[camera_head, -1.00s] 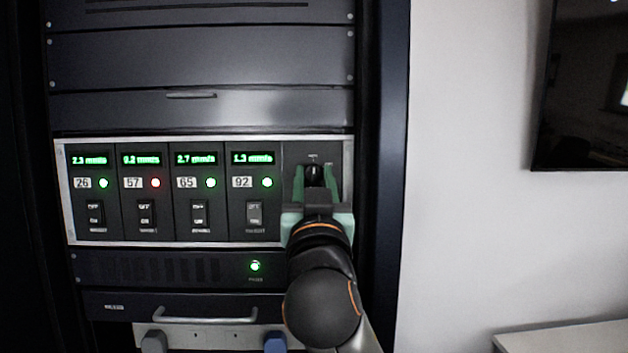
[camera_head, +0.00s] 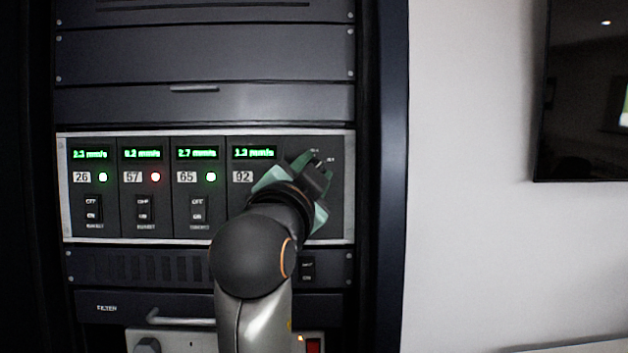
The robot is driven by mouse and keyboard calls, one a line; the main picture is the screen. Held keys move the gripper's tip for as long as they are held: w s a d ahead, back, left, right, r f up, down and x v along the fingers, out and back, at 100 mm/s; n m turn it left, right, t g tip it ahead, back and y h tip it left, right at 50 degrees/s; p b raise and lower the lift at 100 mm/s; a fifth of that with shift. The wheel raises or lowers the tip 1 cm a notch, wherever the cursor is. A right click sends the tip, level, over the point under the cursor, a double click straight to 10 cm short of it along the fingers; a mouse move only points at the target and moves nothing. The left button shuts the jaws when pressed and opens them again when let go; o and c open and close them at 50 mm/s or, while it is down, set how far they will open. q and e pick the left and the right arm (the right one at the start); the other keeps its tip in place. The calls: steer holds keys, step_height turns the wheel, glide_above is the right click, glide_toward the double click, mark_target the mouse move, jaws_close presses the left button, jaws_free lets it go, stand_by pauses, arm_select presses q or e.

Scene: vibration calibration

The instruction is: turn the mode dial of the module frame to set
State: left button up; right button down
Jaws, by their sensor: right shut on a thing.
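The module frame (camera_head: 348,225) is a light-edged panel across the rack, and its mode dial (camera_head: 318,163) is a small dark knob on the blank right section. Small labels sit above and to the upper right of the dial, too blurred to read. My right gripper (camera_head: 316,168) is shut on the dial, rolled so its green fingers point up and to the right. The fingers and wrist hide most of the dial. My left gripper is not in view.
My arm covers the lower part of module 92. A grey handle (camera_head: 180,316) and a red switch (camera_head: 313,345) are below. A dark screen (camera_head: 585,100) hangs on the right wall.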

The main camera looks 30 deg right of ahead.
steer(key=shift+m+g, duration=0.7)
steer(key=shift+m, duration=1.1)
steer(key=c, duration=0.6)
jaws_free()
steer(key=shift+o, duration=0.2)
steer(key=b+v, duration=0.3)
steer(key=v, duration=0.9)
steer(key=shift+s+a, duration=0.2)
steer(key=shift+a, duration=0.1)
steer(key=shift+r, duration=0.1)
